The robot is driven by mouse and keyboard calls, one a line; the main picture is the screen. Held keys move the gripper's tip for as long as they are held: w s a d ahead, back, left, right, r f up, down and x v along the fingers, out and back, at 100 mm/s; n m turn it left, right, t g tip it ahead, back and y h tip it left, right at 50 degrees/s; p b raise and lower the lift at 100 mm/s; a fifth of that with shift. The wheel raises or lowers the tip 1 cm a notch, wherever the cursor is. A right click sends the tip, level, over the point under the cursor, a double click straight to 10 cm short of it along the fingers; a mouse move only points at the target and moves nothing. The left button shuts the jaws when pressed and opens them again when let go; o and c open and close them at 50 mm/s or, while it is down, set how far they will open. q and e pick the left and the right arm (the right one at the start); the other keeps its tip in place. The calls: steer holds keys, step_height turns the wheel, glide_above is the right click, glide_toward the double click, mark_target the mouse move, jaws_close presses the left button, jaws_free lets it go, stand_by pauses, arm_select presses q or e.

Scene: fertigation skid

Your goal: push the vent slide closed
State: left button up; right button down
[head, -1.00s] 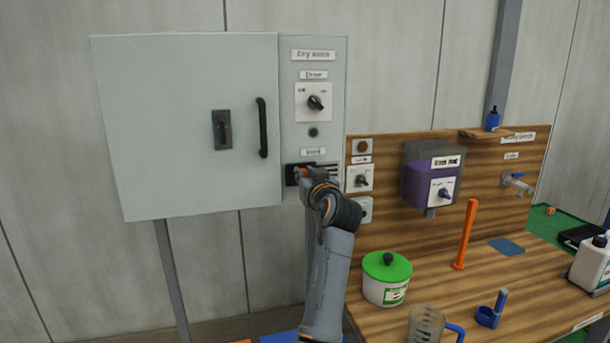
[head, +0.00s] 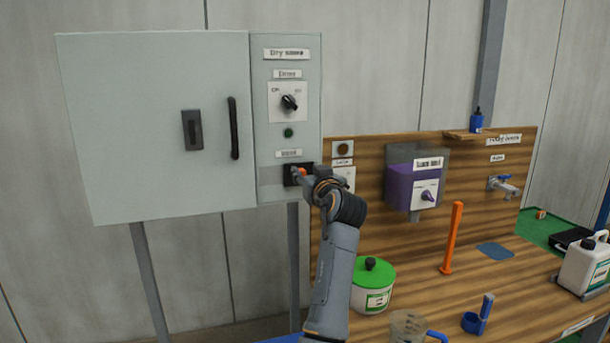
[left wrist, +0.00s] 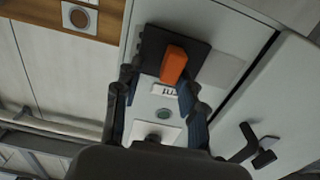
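The vent slide is a black plate (head: 307,166) with an orange tab (head: 302,172), low on the narrow right panel of the grey cabinet. In the left wrist view the black plate (left wrist: 149,48) and tab (left wrist: 174,64) show large. The plate sits at the panel's right part; no vent slots show beside it, and a bare paler grey strip (left wrist: 222,68) lies on its other side. My left gripper (head: 304,178) is at the slide. My right gripper is out of view.
The cabinet door (head: 150,120) with its black handle (head: 233,128) is shut. A driver knob (head: 289,103) and green light (head: 288,132) sit above the slide. A wooden bench (head: 420,290) to the right holds a green-lidded tub (head: 372,287), an orange lever (head: 453,238) and a jug (head: 408,327).

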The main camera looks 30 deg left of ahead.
arm_select(q)
steer(key=shift+s+a, duration=0.2)
steer(key=shift+s+d+f, duration=0.1)
steer(key=shift+s+d, duration=0.05)
steer(key=shift+s, duration=0.05)
steer(key=v, duration=0.7)
steer(key=shift+w+d, duration=0.15)
steer(key=shift+w, duration=0.05)
